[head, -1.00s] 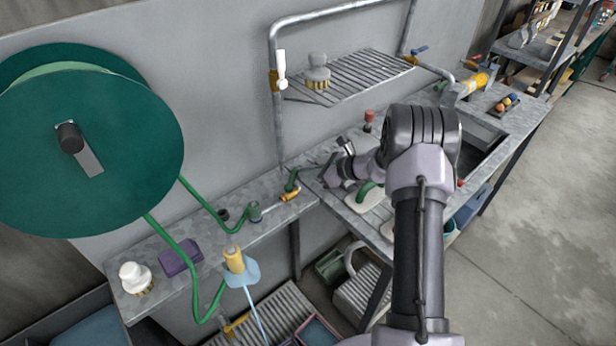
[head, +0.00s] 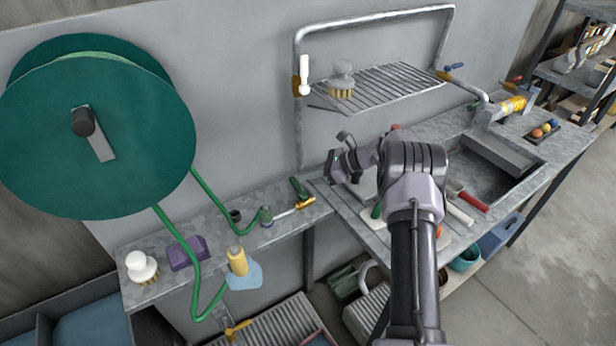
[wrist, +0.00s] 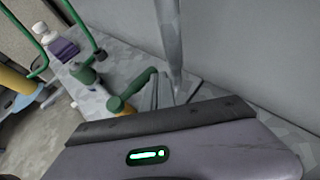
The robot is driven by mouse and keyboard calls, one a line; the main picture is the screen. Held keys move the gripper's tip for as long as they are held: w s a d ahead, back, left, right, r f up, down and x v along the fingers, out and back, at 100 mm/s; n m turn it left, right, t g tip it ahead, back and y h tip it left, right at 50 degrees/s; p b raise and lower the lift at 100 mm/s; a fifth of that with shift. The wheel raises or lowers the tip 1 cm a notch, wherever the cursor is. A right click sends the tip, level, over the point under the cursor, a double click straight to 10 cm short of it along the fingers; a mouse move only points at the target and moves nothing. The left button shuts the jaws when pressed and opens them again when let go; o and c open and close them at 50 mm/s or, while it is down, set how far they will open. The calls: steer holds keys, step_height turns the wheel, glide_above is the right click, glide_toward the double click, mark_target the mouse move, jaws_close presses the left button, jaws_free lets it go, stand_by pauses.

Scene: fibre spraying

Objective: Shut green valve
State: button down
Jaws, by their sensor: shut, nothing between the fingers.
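The green valve (head: 299,188) has a green lever on a brass body (head: 306,203), on the pipe along the narrow metal bench. Its lever slants across the line of the pipe. The lever also shows in the wrist view (wrist: 137,87), just beyond my gripper's housing. My gripper (head: 334,167) is shut and empty, above the bench and to the right of the lever, apparently apart from it. A green hose (head: 213,200) links a big green reel (head: 95,150) to the pipe's left end.
A yellow spray nozzle (head: 237,262) with a pale blue piece hangs at the bench front. A purple block (head: 187,253) and a white-knobbed brush (head: 141,267) sit on the left. A wire rack (head: 385,87) and its pipe frame stand above. The sink (head: 485,165) is right.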

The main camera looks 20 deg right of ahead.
steer(key=shift+w+a, duration=0.15)
steer(key=shift+a, duration=0.15)
stand_by(0.6)
steer(key=p+v, duration=0.4)
steer(key=v, duration=1.3)
steer(key=shift+d, duration=0.15)
steer(key=shift+r, duration=0.1)
